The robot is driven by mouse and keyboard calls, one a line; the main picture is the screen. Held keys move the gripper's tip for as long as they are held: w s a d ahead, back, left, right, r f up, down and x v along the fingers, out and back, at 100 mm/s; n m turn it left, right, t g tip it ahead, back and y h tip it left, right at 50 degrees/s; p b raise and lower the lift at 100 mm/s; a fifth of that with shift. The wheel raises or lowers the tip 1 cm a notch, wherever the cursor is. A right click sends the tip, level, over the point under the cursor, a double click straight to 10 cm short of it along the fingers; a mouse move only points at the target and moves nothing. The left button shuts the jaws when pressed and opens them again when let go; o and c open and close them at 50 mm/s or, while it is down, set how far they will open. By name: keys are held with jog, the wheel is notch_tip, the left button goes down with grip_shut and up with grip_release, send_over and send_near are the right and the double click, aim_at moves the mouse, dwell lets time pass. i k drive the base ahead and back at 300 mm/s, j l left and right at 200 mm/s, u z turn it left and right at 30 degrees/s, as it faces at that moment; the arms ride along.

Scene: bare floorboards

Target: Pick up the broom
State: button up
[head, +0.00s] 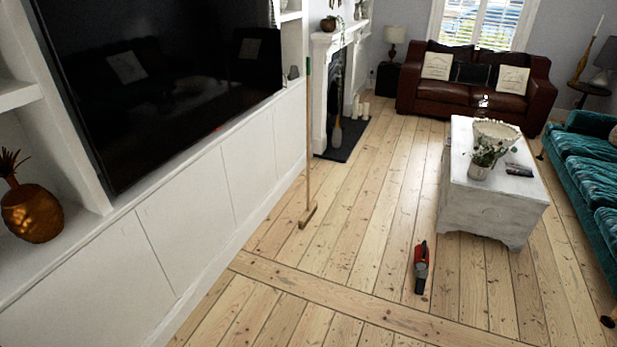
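The broom (308,150) stands upright on the floorboards, just in front of the white cabinet front. It has a long thin wooden handle with a greenish top end and a small tan head resting on the floor. Nothing holds it in this view; I cannot tell whether it touches the cabinet. My gripper is not in the head view.
A red and black handheld device (421,267) lies on the floor right of the broom. A white chest table (490,205) stands beyond it. A teal sofa (590,170) is at right, a brown leather sofa (425,92) at the back.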

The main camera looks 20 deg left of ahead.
aim_at(311, 207)
jog(key=i+j+z, duration=0.15)
jog(key=i+j, duration=0.2)
jog(key=j, duration=0.25)
jog(key=i+j+z, duration=0.1)
jog(key=i+j, duration=0.25)
jog(key=j, duration=0.25)
jog(key=i+j+z, duration=0.15)
jog(key=i+j, duration=0.15)
jog(key=j, duration=0.35)
jog(key=i+j+z, duration=0.15)
jog(key=j, duration=0.55)
jog(key=i+j+z, duration=0.1)
jog(key=i+j, duration=0.2)
jog(key=j, duration=0.4)
jog(key=i+j+z, duration=0.15)
jog(key=j, duration=0.6)
jog(key=i+j+z, duration=0.1)
jog(key=i+j, duration=0.15)
jog(key=j, duration=0.5)
jog(key=i+j+z, duration=0.15)
jog(key=j, duration=0.6)
